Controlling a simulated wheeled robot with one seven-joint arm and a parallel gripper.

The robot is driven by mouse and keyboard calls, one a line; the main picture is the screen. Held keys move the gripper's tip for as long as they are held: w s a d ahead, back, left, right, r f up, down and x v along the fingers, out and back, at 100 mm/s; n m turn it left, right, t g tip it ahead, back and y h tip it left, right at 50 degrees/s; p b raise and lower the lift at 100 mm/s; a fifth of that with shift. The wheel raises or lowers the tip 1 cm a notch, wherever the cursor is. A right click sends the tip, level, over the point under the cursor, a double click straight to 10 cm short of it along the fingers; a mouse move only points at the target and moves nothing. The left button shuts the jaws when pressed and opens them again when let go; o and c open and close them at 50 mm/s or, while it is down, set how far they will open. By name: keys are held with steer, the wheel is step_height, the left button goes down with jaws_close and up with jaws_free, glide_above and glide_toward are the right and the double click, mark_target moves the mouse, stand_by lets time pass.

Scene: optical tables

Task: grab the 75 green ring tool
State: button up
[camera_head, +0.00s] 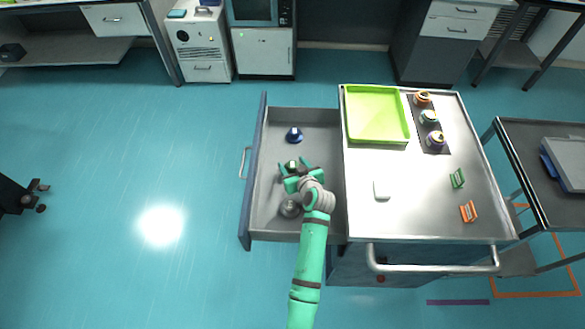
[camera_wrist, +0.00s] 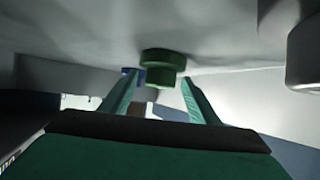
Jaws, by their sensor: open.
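The green ring tool (camera_head: 291,165) stands in the open drawer (camera_head: 328,118), between a blue ring tool (camera_head: 294,135) and a grey one (camera_head: 290,208). My gripper (camera_head: 294,171) is open above the drawer, right at the green tool, and hides part of it. In the wrist view the green tool (camera_wrist: 163,58) shows near the tips of my gripper (camera_wrist: 161,82), in the gap between the two fingers. I cannot tell whether either finger touches it. The blue tool (camera_wrist: 128,71) shows partly, behind the left finger.
The cart top (camera_head: 420,210) beside the drawer holds a lime tray (camera_head: 377,139), several coloured ring tools on a dark strip (camera_head: 436,149), a small white item (camera_head: 382,190), a green holder (camera_head: 457,179) and an orange one (camera_head: 468,211).

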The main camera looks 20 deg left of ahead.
steer(key=shift+w, duration=0.1)
steer(key=c, duration=1.2)
steer(key=shift+o, duration=0.2)
steer(key=shift+r, duration=0.1)
